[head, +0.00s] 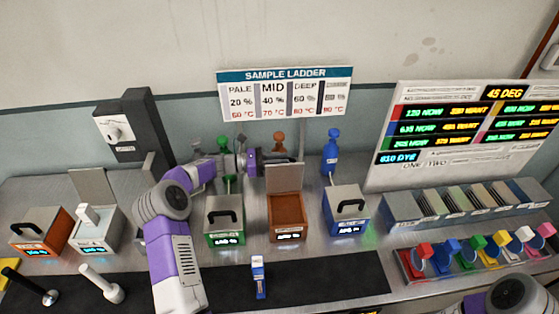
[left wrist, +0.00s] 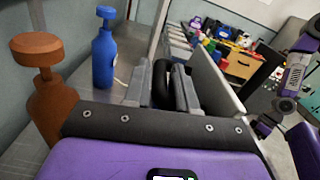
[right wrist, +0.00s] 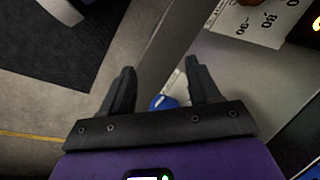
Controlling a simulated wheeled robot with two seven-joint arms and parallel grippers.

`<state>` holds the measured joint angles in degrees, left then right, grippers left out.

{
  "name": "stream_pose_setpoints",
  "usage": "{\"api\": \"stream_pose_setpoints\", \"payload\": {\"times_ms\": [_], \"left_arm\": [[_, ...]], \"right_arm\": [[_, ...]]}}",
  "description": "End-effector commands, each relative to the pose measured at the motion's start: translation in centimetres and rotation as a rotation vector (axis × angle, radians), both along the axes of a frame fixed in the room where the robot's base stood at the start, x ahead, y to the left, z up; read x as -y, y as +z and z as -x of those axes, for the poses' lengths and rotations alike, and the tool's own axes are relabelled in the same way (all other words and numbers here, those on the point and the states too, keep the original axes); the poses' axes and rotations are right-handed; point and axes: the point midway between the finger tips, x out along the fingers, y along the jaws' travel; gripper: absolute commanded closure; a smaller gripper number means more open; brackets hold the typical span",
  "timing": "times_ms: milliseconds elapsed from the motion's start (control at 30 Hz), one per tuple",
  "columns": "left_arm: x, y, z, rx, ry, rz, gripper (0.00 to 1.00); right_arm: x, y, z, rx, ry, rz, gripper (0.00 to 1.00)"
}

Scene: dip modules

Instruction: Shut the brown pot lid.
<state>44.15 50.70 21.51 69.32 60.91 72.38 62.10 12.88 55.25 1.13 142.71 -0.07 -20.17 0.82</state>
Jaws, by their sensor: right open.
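The brown pot (head: 287,222) stands on the bench in the head view. Its grey lid (head: 285,178) is raised, standing upright at the back of the pot. My left gripper (head: 262,160) is behind the raised lid, mostly hidden there. In the left wrist view, the left fingers (left wrist: 165,88) are fairly close together beside the lid's grey plate (left wrist: 215,75), with a black handle (left wrist: 160,75) at the tips. Whether they grip it is unclear. My right gripper (right wrist: 158,85) is open in the right wrist view, away from the pot.
A green pot (head: 224,225) and a blue pot (head: 346,212), both lidded, flank the brown pot. A blue bottle (head: 330,155) and an orange bottle (left wrist: 50,95) stand behind. A rack of coloured pieces (head: 480,255) is at the right. A dark mat (head: 330,287) lies in front.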

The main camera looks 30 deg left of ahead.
Motion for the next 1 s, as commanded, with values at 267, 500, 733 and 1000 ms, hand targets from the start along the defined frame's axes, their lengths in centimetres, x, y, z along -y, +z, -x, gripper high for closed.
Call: {"api": "stream_pose_setpoints", "payload": {"times_ms": [267,500,733,1000], "left_arm": [[0.0,0.0,0.0,0.0,0.0,0.0,1.0],[0.0,0.0,0.0,0.003,0.0,-0.002,1.0],[0.3,0.2,0.6,0.049,0.001,-0.033,1.0],[1.3,0.5,2.4,0.201,0.001,-0.126,1.0]], "right_arm": [[0.0,0.0,0.0,0.0,0.0,0.0,0.39],[0.0,0.0,0.0,0.0,0.0,0.0,0.39],[0.0,-0.2,0.0,0.0,0.0,0.0,0.39],[0.0,-0.8,0.0,0.0,0.0,0.0,0.39]]}}
